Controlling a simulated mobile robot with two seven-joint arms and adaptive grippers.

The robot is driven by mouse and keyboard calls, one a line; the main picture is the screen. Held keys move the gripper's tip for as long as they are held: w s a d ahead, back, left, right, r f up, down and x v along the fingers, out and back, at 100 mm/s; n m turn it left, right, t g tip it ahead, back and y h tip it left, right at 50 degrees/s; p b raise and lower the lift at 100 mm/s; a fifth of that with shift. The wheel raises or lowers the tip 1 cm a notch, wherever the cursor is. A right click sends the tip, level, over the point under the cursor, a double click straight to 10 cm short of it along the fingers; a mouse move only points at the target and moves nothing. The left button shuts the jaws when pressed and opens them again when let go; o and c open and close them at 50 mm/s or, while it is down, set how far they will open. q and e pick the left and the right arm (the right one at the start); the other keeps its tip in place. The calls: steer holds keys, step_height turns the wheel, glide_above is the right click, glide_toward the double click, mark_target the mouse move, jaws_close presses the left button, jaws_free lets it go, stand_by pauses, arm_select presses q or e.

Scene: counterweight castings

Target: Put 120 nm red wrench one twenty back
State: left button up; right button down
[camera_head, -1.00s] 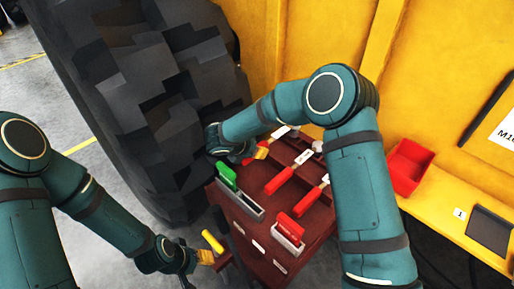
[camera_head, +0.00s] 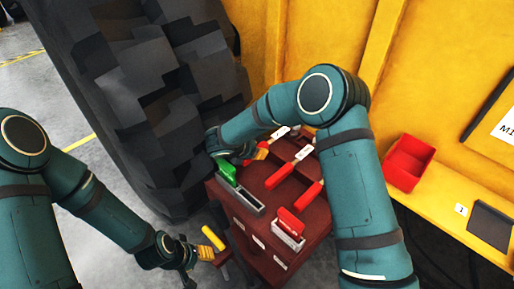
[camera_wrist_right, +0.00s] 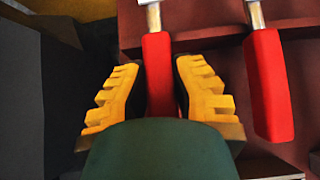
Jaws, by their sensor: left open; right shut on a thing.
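A red-handled wrench (camera_wrist_right: 157,72) lies between the yellow fingers of my right gripper (camera_wrist_right: 162,88), which is shut on its handle. In the head view, my right gripper (camera_head: 258,152) is at the far left of the dark red cart top (camera_head: 256,183), partly hidden by my arm. The held wrench's pale tag (camera_head: 281,132) shows beside it; its number is too small to read. Two more red-handled wrenches lie alongside, one in the middle (camera_head: 279,177) and one nearer my right forearm (camera_head: 308,196).
A large tyre (camera_head: 165,90) rises at the left. A red bin (camera_head: 408,163) sits on the yellow ledge at the right.

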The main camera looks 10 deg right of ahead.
steer(key=shift+f, duration=0.7)
stand_by(0.8)
steer(key=c, duration=0.8)
jaws_free()
steer(key=shift+c, duration=0.2)
steer(key=shift+f, duration=0.1)
step_height(320, 180, up, 10)
steer(key=shift+f, duration=0.1)
step_height(320, 180, up, 7)
steer(key=p, duration=0.5)
steer(key=shift+r, duration=0.2)
